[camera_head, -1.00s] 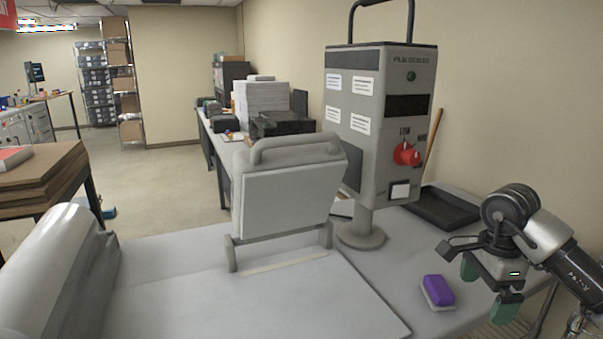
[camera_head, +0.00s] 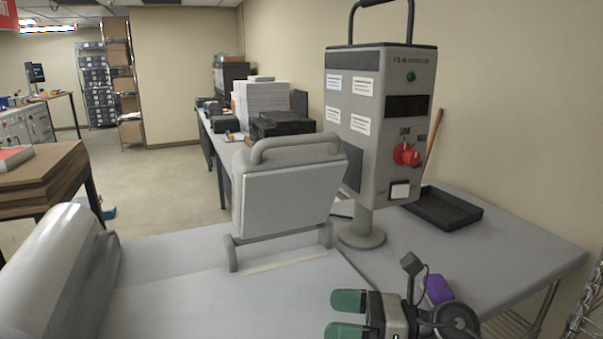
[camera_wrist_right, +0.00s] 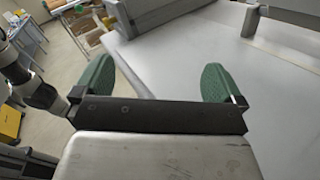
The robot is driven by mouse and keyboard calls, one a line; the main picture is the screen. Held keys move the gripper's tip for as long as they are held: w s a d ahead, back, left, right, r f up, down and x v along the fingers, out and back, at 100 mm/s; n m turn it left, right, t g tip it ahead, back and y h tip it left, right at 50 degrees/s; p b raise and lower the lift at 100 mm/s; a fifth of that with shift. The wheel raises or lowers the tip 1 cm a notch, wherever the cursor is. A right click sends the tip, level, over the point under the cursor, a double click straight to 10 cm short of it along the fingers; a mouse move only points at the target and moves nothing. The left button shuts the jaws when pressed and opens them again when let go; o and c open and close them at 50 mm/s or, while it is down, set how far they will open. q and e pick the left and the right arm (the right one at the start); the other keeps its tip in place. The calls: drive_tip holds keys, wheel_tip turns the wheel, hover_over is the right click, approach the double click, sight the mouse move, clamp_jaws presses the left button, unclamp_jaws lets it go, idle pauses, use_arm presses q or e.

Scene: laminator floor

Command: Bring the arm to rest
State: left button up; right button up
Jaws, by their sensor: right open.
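My right gripper (camera_head: 348,315) is low in the head view, over the front right part of the table. Its two green fingertips are apart and point left, with nothing between them. In the right wrist view the same gripper (camera_wrist_right: 158,82) shows its green fingers wide apart, with the table edge and floor beyond. A purple block with a pale base (camera_head: 439,289) lies on the table just behind the right gripper and is partly hidden by it. My left gripper is not in the head view.
A film sealer (camera_head: 380,150) on a round foot stands on the grey table (camera_head: 530,260). A black tray (camera_head: 445,208) lies behind. A large roll (camera_head: 55,270) is at the left.

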drive_tip(key=d+m+t+h, duration=0.3)
drive_tip(key=m+t, duration=0.6)
drive_tip(key=m, duration=0.3)
drive_tip(key=d+m+t+h, duration=0.35)
drive_tip(key=m+t, duration=0.45)
drive_tip(key=m, duration=0.5)
drive_tip(key=s+d+f+m+g+h, duration=0.35)
drive_tip(key=f+m+h, duration=0.25)
drive_tip(key=f+m, duration=0.2)
drive_tip(key=s+d+f+m+g+h, duration=0.3)
drive_tip(key=d+f+m+h, duration=0.1)
drive_tip(key=f+m+h, duration=0.3)
drive_tip(key=s+f+m+g+y, duration=0.1)
drive_tip(key=s+f+m+g, duration=0.2)
drive_tip(key=s+f+g, duration=0.35)
drive_tip(key=s+f+m+g+y, duration=0.1)
drive_tip(key=s+f+m+g, duration=0.25)
drive_tip(key=s, duration=0.65)
wheel_tip(320, 180, down, 28)
drive_tip(key=s+g+b, duration=0.1)
drive_tip(key=s, duration=0.1)
drive_tip(key=s+d+f+g+b, duration=0.1)
drive_tip(key=s+d+f, duration=0.2)
drive_tip(key=s+f, duration=1.1)
drive_tip(key=shift+s+f, duration=0.3)
drive_tip(key=shift+f, duration=0.5)
drive_tip(key=shift+g, duration=0.25)
